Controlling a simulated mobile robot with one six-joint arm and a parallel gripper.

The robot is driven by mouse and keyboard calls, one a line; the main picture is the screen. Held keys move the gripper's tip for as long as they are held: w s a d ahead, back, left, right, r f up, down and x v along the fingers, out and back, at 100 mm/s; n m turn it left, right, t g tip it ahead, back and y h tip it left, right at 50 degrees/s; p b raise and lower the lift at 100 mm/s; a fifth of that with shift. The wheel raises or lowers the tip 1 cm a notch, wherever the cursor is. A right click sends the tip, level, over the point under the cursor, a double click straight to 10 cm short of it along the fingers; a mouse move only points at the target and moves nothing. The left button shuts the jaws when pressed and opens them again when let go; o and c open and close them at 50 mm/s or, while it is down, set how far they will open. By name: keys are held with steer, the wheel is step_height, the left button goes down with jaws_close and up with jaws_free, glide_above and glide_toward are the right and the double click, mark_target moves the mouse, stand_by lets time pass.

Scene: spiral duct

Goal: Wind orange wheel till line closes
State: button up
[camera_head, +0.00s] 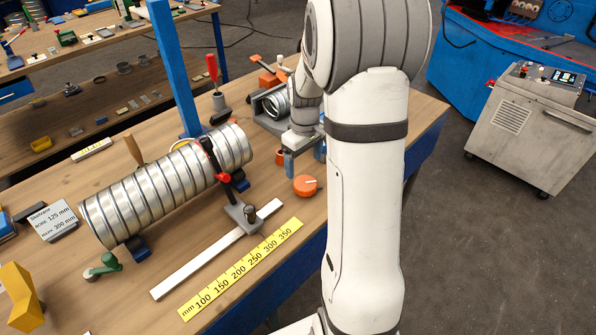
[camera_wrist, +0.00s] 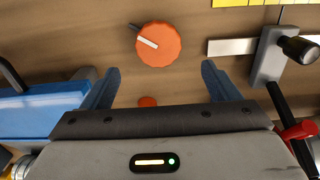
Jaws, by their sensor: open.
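The orange wheel (camera_head: 305,185) is a small round knob with a scalloped edge, on the wooden bench. In the wrist view the orange wheel (camera_wrist: 165,46) carries a white line on its face, running from its left part toward the centre. My gripper (camera_wrist: 160,70) is open, with two blue fingers apart and nothing between them. In the wrist view the wheel is just beyond the fingertips, centred between them and not visibly touched. In the head view my gripper (camera_head: 289,163) hangs above the bench, just behind and left of the wheel.
A ribbed metal duct (camera_head: 160,190) lies left, with a red-handled clamp (camera_head: 212,158) by it. A white rail with a grey slider (camera_head: 245,214) and a yellow ruler (camera_head: 240,270) lie in front. A blue block (camera_wrist: 40,110) is close to the left finger.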

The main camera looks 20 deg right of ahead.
mark_target(305, 182)
steer(key=f, duration=0.4)
steer(key=f+p, duration=0.1)
steer(key=f, duration=0.2)
steer(key=shift+d+f, duration=0.2)
steer(key=shift+f, duration=0.15)
steer(key=shift+c, duration=0.2)
steer(key=c, duration=0.9)
